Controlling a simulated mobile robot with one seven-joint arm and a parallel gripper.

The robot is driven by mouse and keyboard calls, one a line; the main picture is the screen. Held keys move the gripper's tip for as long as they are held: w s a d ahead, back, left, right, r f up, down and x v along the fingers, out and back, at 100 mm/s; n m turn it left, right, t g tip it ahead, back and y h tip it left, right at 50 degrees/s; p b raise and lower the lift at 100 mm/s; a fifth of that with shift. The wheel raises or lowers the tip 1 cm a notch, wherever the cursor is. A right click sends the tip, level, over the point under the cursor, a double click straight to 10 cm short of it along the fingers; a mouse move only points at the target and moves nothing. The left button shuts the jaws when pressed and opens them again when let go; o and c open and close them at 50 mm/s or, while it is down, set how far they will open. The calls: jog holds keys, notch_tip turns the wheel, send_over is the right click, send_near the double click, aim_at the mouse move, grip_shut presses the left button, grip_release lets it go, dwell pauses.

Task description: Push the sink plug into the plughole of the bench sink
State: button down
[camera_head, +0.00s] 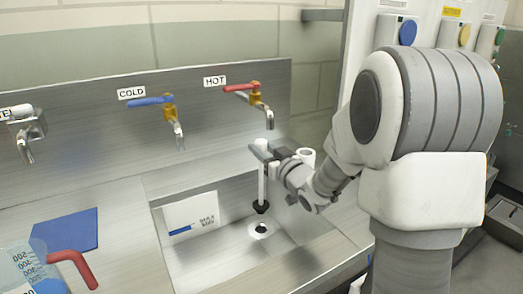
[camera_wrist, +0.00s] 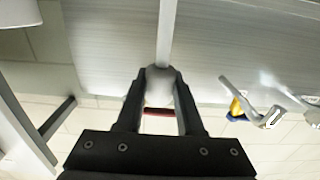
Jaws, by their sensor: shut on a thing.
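The sink plug shows in the head view as a black stopper (camera_head: 261,207) on a long pale upright stem (camera_head: 262,183). My gripper (camera_head: 264,154) is shut on the upper part of this stem. The stopper hangs inside the bench sink (camera_head: 205,261), apart from and a little above the plughole (camera_head: 260,229), a ringed hole in the sink floor. In the wrist view, my gripper (camera_wrist: 160,76) has its two dark fingers closed around a pale rounded part of the handle (camera_wrist: 160,92), with the pale stem (camera_wrist: 167,35) running up the picture.
The hot tap (camera_head: 256,99) with a red lever stands behind my gripper, and the cold tap (camera_head: 170,118) is further left. A blue mat (camera_head: 66,231) and a red-handled measuring jug (camera_head: 30,268) are on the left.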

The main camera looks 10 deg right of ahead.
aim_at(262, 175)
notch_tip(262, 175, down, 6)
jog(key=b, duration=0.5)
jog(key=shift+r+b, duration=0.1)
jog(key=shift+b, duration=0.3)
jog(key=shift+f+b, duration=1)
jog(key=shift+b, duration=0.45)
dwell(1.5)
jog(key=shift+s+f, duration=0.1)
jog(key=shift+f, duration=0.05)
